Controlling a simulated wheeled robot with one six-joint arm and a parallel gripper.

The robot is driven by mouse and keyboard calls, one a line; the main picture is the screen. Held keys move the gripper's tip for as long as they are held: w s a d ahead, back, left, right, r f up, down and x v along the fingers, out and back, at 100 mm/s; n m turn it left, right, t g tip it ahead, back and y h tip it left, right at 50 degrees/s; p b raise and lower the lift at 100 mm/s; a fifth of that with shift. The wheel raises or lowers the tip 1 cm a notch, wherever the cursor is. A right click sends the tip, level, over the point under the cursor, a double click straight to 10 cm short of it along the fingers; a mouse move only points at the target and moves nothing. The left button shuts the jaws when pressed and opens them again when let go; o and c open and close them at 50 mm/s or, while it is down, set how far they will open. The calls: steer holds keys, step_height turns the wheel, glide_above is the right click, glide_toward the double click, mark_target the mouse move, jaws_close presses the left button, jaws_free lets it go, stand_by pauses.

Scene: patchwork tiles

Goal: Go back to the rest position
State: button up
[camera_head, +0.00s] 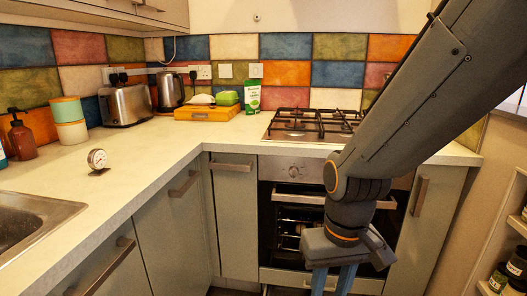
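My gripper (333,283) hangs at the lower right of the head view, in front of the oven. It points down. Two blue fingers show below its grey body with a gap between them, but their tips are cut off by the bottom edge of the picture. I cannot see whether anything is between them. My dark grey arm comes in from the upper right and hides part of the oven and hob.
The oven (292,170) stands behind my gripper, with a gas hob (310,124) above. The L-shaped counter (135,160) holds a small dial (97,159), toaster (126,104), kettle (170,90) and soap bottle (22,138). A sink (30,222) is at left, shelves with jars (515,262) at right.

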steer(key=s+d+r+m+p, duration=0.1)
steer(key=s+d+r+p, duration=0.1)
steer(key=d+r+p, duration=0.5)
steer(key=shift+r+m+h+p, duration=0.3)
steer(key=shift+r+m+p, duration=0.15)
steer(key=shift+p, duration=0.6)
